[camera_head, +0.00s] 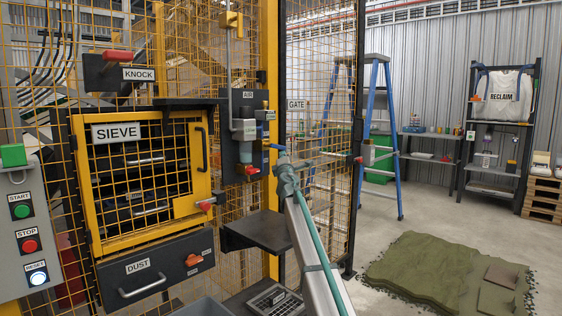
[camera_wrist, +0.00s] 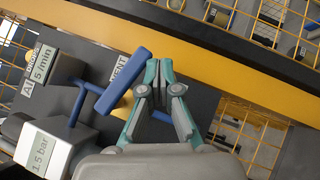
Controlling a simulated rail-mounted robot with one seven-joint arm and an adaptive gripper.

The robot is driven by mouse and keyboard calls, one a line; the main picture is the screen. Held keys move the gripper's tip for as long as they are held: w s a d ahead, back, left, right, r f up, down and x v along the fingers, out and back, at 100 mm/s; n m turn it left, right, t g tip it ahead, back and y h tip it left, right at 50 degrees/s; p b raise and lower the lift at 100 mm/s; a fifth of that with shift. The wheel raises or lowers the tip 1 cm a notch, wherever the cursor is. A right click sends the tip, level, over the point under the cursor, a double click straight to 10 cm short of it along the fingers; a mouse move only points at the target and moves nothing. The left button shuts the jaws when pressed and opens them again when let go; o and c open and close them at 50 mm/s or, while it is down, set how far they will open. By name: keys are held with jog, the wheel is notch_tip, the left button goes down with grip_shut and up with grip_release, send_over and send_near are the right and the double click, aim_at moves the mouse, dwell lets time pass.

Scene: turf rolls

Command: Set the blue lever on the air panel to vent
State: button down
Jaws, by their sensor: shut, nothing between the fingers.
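The blue lever (camera_wrist: 122,80) shows in the wrist view as a bar on a stem standing out from the dark grey air panel (camera_wrist: 190,85). A partly hidden label (camera_wrist: 121,70) lies behind the bar. My gripper (camera_wrist: 158,68) has its teal fingertips together and empty, just right of the bar; I cannot tell whether they touch it. A small blue piece also shows behind my fingers. In the head view the air panel (camera_head: 259,101) is on the fence, with the blue lever (camera_head: 277,147) at its right and my gripper (camera_head: 285,163) right by it.
In the wrist view a white block marked 1.5 bar (camera_wrist: 46,148) and a 5/min label (camera_wrist: 42,64) are left of the lever. A yellow post (camera_wrist: 220,65) crosses behind. In the head view a dark shelf (camera_head: 258,231) is below the panel. A blue ladder (camera_head: 372,135) stands to the right.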

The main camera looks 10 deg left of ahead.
jog(key=s+d+f+b, duration=0.4)
jog(key=s+f+b, duration=0.2)
jog(key=f, duration=0.4)
jog(key=shift+s+f+b, duration=0.3)
jog(key=shift+f+b, duration=0.05)
jog(key=shift+b, duration=0.3)
